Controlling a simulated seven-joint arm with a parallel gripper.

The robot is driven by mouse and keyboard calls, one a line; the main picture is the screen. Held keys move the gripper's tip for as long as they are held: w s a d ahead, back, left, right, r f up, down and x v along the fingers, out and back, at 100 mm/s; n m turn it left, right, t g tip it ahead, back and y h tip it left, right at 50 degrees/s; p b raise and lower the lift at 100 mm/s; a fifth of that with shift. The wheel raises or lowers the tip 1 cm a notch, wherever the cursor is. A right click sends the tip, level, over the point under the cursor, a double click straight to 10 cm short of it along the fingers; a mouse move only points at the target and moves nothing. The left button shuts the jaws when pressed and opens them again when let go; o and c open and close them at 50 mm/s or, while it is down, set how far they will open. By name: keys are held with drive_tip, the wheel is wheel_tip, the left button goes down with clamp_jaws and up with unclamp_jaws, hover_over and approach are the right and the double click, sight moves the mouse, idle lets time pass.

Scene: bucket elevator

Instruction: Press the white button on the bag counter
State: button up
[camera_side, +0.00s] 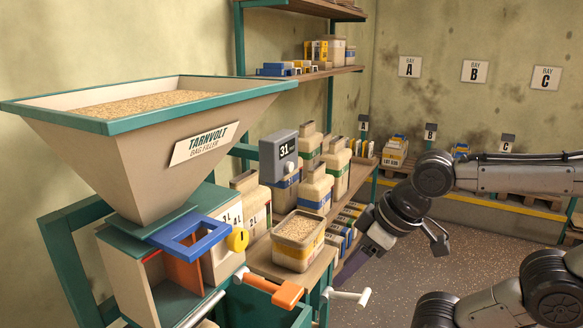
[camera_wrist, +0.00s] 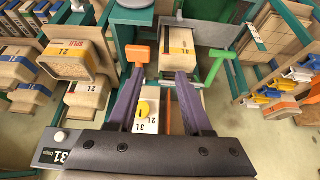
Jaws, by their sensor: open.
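The bag counter (camera_side: 279,156) is a grey box with a dark display reading 31, in the middle of the side view. Its white button (camera_side: 290,168) is a small round knob below the display.
A large hopper of grain (camera_side: 150,104) stands at the left, with a blue frame (camera_side: 190,233) and yellow knob (camera_side: 238,240) below. Orange (camera_side: 286,293) and white (camera_side: 348,296) handles project near my fingers. Open floor lies to the right.

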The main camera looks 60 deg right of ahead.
drive_tip(key=c, duration=0.4)
drive_tip(key=shift+r+m, duration=0.1)
drive_tip(key=shift+m, duration=0.3)
drive_tip(key=shift+c, duration=1)
drive_tip(key=w+r+m, duration=0.1)
drive_tip(key=w+r, duration=0.1)
drive_tip(key=w+d+r+m+t, duration=0.1)
drive_tip(key=w+r+m, duration=0.1)
drive_tip(key=r, duration=0.1)
drive_tip(key=w+d+r+m, duration=0.1)
drive_tip(key=w+r, duration=0.1)
drive_tip(key=shift+w+r+m+t+h, duration=0.25)
drive_tip(key=shift+r+m+t+h, duration=0.05)
drive_tip(key=shift+r+m, duration=0.1)
clamp_jaws()
drive_tip(key=w+d+r+m+h, duration=0.1)
drive_tip(key=w+d+r+m, duration=0.25)
drive_tip(key=d, duration=0.25)
drive_tip(key=w+d+r+m+h, duration=0.1)
drive_tip(key=w+d+r+m, duration=0.3)
drive_tip(key=d, duration=0.3)
drive_tip(key=d+f+m+g+h, duration=0.1)
drive_tip(key=d+f+m, duration=0.1)
drive_tip(key=d, duration=0.6)
drive_tip(key=shift+w, duration=0.2)
drive_tip(key=shift+m, duration=0.25)
